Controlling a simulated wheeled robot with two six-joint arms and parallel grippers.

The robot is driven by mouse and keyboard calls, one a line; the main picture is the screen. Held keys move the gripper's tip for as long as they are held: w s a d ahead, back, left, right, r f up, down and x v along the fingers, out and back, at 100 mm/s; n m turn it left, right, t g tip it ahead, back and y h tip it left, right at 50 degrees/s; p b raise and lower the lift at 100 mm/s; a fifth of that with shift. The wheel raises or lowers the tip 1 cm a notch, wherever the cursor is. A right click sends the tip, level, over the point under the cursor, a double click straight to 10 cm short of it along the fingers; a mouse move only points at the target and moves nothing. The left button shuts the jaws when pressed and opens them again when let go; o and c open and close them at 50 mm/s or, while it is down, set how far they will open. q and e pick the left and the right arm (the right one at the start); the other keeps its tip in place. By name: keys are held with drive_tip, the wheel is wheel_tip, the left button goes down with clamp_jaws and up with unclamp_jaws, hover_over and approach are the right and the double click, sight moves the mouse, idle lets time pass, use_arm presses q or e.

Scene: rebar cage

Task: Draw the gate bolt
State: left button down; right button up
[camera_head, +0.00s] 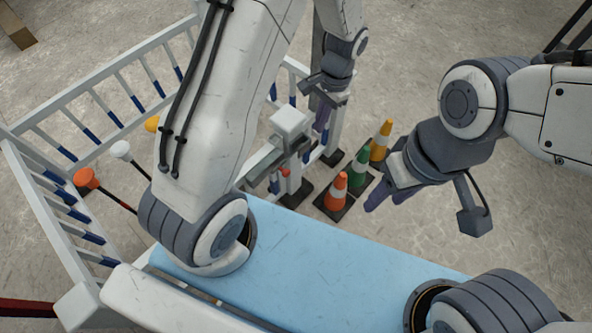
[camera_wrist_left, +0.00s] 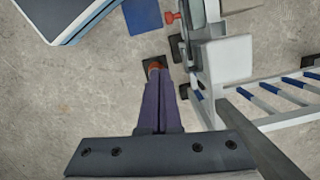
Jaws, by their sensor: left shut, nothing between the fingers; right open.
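The white gate post (camera_head: 292,125) stands at the near right corner of a white pen with blue-banded bars. A grey bar (camera_head: 262,165), which looks like the bolt, runs beside it. A small red knob (camera_wrist_left: 170,17) shows next to grey metal in the left wrist view, apart from my fingers. My left gripper (camera_head: 322,118) is just right of the post, pointing down; its purple fingers (camera_wrist_left: 160,105) are shut and empty. My right gripper (camera_head: 376,200) is open beside the cones, away from the post. My left forearm hides part of the pen.
An orange cone (camera_head: 337,190), a green cone (camera_head: 361,165) and a yellow cone (camera_head: 381,140) stand right of the gate. Poles with orange (camera_head: 86,178) and white (camera_head: 120,149) ends are inside the pen. Concrete floor is clear at the upper right.

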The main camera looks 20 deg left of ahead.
use_arm(q)
wheel_tip(320, 180, down, 6)
drive_tip(key=w+a+b, duration=0.1)
drive_tip(key=a, duration=0.1)
drive_tip(key=shift+w+a+f, duration=0.2)
use_arm(e)
wheel_tip(320, 180, down, 3)
drive_tip(key=shift+r, duration=0.1)
use_arm(q)
drive_tip(key=s+a+f+b, duration=0.3)
drive_tip(key=s+f+b, duration=0.1)
drive_tip(key=f, duration=0.6)
drive_tip(key=shift+s+f, duration=0.15)
drive_tip(key=shift+s, duration=0.7)
use_arm(e)
drive_tip(key=shift+f, duration=2)
